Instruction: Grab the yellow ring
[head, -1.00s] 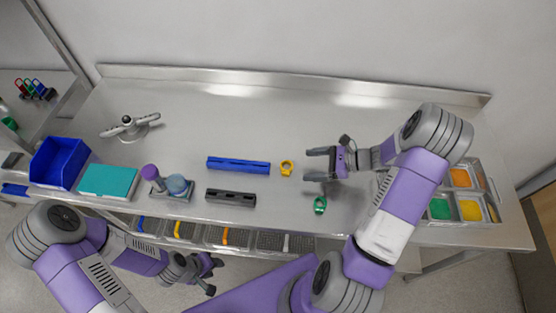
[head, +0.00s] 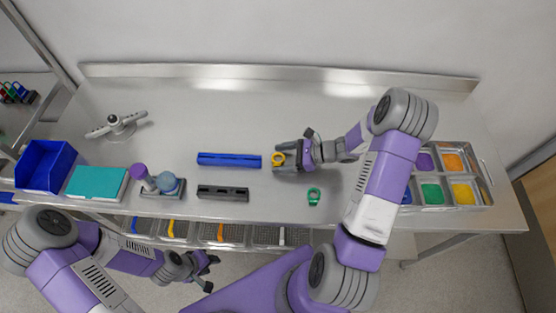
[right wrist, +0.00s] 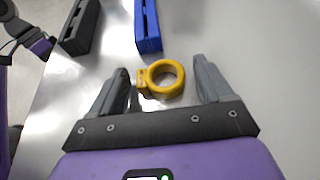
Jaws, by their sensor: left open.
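The yellow ring (head: 278,159) lies on the metal table, just right of the blue bar. In the right wrist view the yellow ring (right wrist: 163,79) sits between the tips of my right gripper (right wrist: 160,85), with a gap on the right side and its tab close to the left finger. My right gripper (head: 284,158) is open and low over the table around the ring; I cannot tell whether the left finger touches it. My left gripper (head: 207,271) is open and empty, in front of the table's front edge and away from the ring.
A blue slotted bar (head: 229,160) and a dark slotted bar (head: 222,193) lie to the left. A green ring (head: 313,197) lies in front of my right gripper. A sectioned tray (head: 447,205) stands at the right. The table behind the bars is clear.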

